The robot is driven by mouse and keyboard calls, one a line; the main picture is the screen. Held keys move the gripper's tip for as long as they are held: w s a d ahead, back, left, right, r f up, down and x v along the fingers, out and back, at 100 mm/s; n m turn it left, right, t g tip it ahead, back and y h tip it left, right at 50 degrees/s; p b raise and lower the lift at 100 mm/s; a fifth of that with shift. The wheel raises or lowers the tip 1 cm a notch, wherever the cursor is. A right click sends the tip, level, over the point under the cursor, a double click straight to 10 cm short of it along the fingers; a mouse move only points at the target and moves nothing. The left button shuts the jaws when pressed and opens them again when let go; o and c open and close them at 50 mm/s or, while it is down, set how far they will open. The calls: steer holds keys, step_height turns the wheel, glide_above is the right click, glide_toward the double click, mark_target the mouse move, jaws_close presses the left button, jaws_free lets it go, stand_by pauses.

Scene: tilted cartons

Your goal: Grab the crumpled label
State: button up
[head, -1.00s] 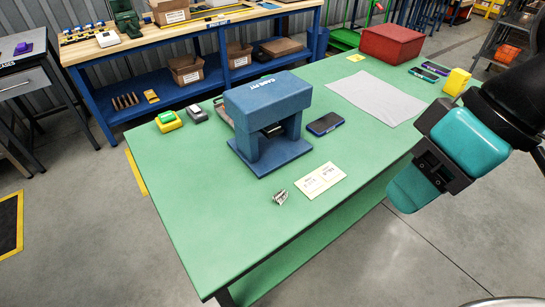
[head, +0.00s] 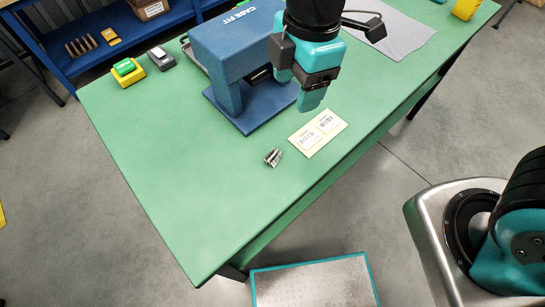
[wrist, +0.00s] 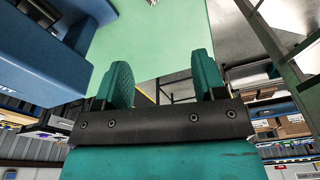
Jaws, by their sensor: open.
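The crumpled label (head: 273,157) is a small grey-white wad on the green table (head: 160,150), left of a flat cream sheet with printed labels (head: 302,142). My gripper (head: 299,87) has teal fingers and hangs above the table, in front of the blue case-fit press and up and right of the crumpled label in the head view. In the wrist view the fingers of my gripper (wrist: 162,75) stand apart with nothing between them. A small pale bit at the top edge there may be the crumpled label; it is mostly cut off.
The blue press (head: 228,45) stands close to my gripper on the left. A yellow-green box (head: 127,70) and a grey item (head: 161,58) lie at the far left. A grey cloth (head: 405,32) lies at the back right. The table's front left is clear.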

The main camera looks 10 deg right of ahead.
step_height(320, 180, down, 5)
steer(key=w+a+n+h, duration=0.1)
steer(key=a+n, duration=0.2)
steer(key=n, duration=0.2)
glide_above(273, 154)
steer(key=shift+n, duration=0.3)
steer(key=f, duration=1.2)
steer(key=shift+d+f+p, duration=0.2)
steer(key=shift+f+p, duration=0.15)
steer(key=shift+p, duration=0.05)
steer(key=shift+a+f+p, duration=0.2)
steer(key=shift+f+p, duration=0.65)
steer(key=shift+f, duration=1.85)
steer(key=c, duration=1)
